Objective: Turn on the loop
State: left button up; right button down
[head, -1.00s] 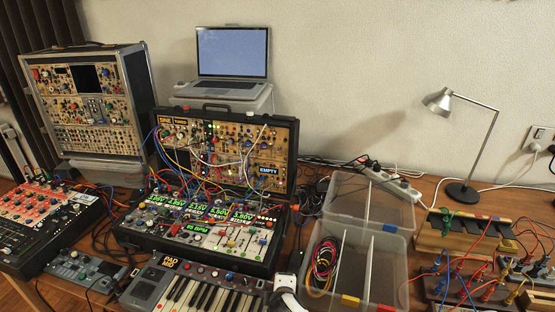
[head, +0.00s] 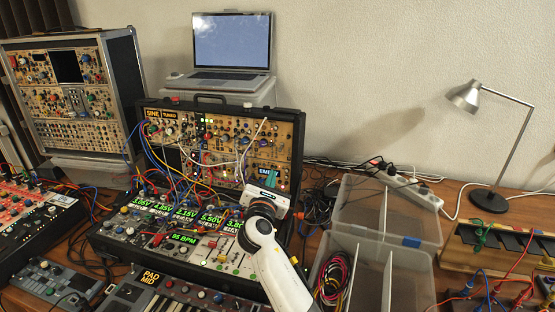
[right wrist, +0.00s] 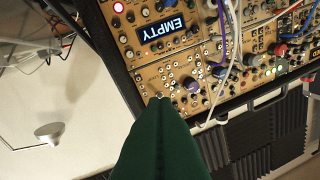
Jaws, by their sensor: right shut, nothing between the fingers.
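The upper panel of the open modular synth case (head: 215,135) stands tilted up behind the lower mixer panel. Near its lower right is a small display reading EMPTY (head: 263,171), partly covered by my fingers. The display is clear in the right wrist view (right wrist: 163,25), with small knobs, buttons and jacks around it. My right gripper (head: 271,180) is in front of that area, its green fingers shut and empty. My left gripper is not in view.
Patch cables (head: 175,165) hang across the left and middle of the panel. A laptop (head: 232,45) stands behind the case. A keyboard (head: 185,300) lies in front. Clear plastic bins (head: 385,215), a power strip (head: 410,190) and a desk lamp (head: 490,150) are on the right.

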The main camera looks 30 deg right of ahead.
aim_at(281, 148)
jog(key=x, duration=0.8)
jog(key=shift+w+d+f, duration=0.15)
jog(key=shift+w+d, duration=0.1)
jog(key=shift+w, duration=0.05)
jog(key=shift+w+d, duration=0.5)
